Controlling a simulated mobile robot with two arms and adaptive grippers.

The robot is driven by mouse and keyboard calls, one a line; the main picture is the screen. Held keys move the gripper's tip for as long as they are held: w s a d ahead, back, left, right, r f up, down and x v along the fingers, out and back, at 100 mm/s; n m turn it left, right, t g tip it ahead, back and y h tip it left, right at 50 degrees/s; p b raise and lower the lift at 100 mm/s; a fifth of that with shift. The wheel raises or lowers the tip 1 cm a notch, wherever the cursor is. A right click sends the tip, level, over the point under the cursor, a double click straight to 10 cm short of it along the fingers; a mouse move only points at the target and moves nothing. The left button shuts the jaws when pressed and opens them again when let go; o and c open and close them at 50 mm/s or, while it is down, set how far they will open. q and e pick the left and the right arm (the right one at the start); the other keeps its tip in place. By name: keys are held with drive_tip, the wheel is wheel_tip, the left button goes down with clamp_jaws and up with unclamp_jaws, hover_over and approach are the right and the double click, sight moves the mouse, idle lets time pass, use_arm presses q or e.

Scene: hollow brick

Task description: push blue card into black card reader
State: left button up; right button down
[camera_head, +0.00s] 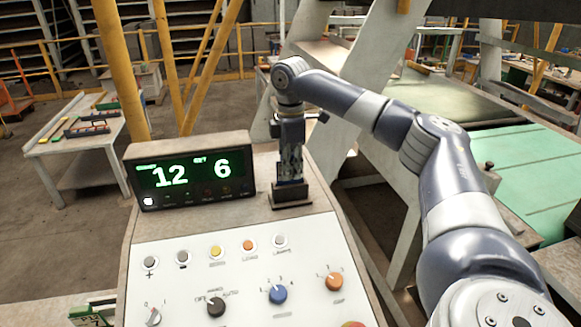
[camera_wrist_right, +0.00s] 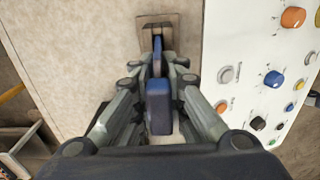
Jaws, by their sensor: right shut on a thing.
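The black card reader (camera_head: 291,197) stands on the console top, right of the number display. It also shows beyond my fingertips at the top of the right wrist view (camera_wrist_right: 157,20). My right gripper (camera_head: 291,172) points down directly above the reader, with its tips close to it. In the wrist view it is shut on the blue card (camera_wrist_right: 159,108), which sits upright between the fingers and lines up with the reader. The card's far end is close to the reader; I cannot tell whether it is inside the slot. My left gripper is not in view.
The display (camera_head: 190,170) shows 12 and 6 and stands left of my right gripper. The sloping console panel (camera_head: 240,285) carries several knobs and buttons in front. A table with tools (camera_head: 85,135) stands at the far left. A white slanted frame (camera_head: 345,95) rises behind my right arm.

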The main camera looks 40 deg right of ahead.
drive_tip(key=shift+f, duration=0.35)
drive_tip(key=c, duration=1.5)
unclamp_jaws()
drive_tip(key=shift+c, duration=0.2)
drive_tip(key=shift+r, duration=0.1)
wheel_tip(320, 180, up, 12)
drive_tip(key=shift+f, duration=0.1)
drive_tip(key=shift+f, duration=0.1)
